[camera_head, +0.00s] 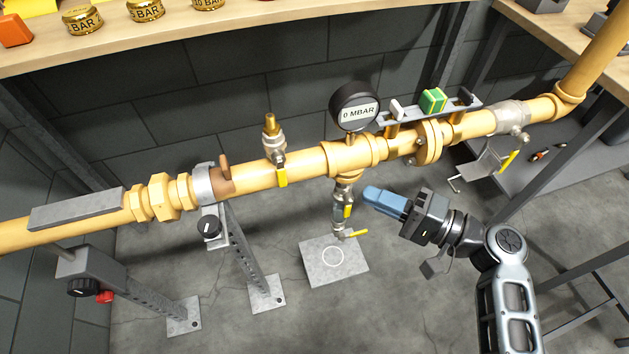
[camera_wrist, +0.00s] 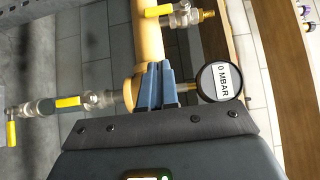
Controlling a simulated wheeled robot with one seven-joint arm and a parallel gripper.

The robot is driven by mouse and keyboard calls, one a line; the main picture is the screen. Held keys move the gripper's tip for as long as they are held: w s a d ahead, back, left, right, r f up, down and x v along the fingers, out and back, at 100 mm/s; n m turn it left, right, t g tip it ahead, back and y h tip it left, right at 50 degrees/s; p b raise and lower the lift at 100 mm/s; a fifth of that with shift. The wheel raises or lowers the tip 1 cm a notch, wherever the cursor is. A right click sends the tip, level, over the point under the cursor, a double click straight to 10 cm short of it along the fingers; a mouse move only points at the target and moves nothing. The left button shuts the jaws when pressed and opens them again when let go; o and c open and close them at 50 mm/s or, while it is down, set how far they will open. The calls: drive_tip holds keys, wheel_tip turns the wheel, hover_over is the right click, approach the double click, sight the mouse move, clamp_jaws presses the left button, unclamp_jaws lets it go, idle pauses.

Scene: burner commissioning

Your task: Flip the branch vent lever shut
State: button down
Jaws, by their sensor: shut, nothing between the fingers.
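Below the pressure gauge (camera_head: 354,107), a branch (camera_head: 342,190) drops from the yellow pipe. It carries a yellow lever (camera_head: 348,210) lying along it and a lower yellow lever (camera_head: 357,233) pointing sideways. In the wrist view these are the in-line lever (camera_wrist: 68,101) and the end lever (camera_wrist: 11,133). A brass-topped valve (camera_head: 272,140) stands on the pipe with its yellow lever (camera_head: 282,178) hanging down. I cannot tell which one is the vent lever. My gripper (camera_head: 369,193), with blue fingers, is shut and empty, right of the branch and apart from the levers. Its fingertips show in the wrist view (camera_wrist: 158,66).
A grey plate with a white ring (camera_head: 331,259) lies under the branch. Pipe supports (camera_head: 240,250) stand at left. A wooden shelf (camera_head: 250,38) runs behind. Floor around the plate is clear.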

sight(281, 170)
drive_tip(key=s+a+p+x, duration=0.1)
drive_tip(key=s+p+x, duration=0.1)
drive_tip(key=x, duration=1)
drive_tip(key=shift+a+p, duration=0.3)
drive_tip(key=shift+a, duration=0.25)
drive_tip(key=shift+f+b, duration=0.2)
drive_tip(key=shift+b, duration=0.25)
drive_tip(key=shift+a+b, duration=0.15)
drive_tip(key=shift+b, duration=0.25)
